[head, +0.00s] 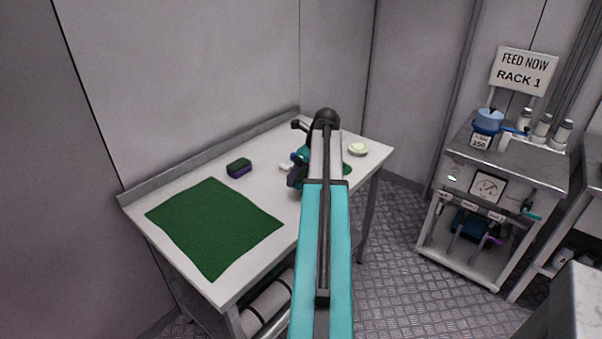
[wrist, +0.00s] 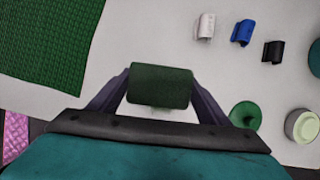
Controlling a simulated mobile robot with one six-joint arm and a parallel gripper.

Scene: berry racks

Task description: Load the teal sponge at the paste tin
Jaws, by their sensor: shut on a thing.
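My gripper (wrist: 160,92) is shut on a sponge (wrist: 160,86). The held sponge shows a dark green face to the wrist camera; its other side is hidden, so I cannot confirm teal there. It is held above the white table, and in the head view my arm hides most of it. The paste tin (wrist: 303,125), a pale round tin with light green contents, stands right of my gripper, apart from it. It also shows in the head view (head: 357,150) beyond my arm, near the table's right end.
Another sponge (head: 239,169), dark green over purple, lies on the table (head: 190,183) by a green mat (head: 213,226). A green disc (wrist: 246,116) lies left of the tin. White (wrist: 205,26), blue (wrist: 242,32) and black (wrist: 273,51) small pieces stand beyond.

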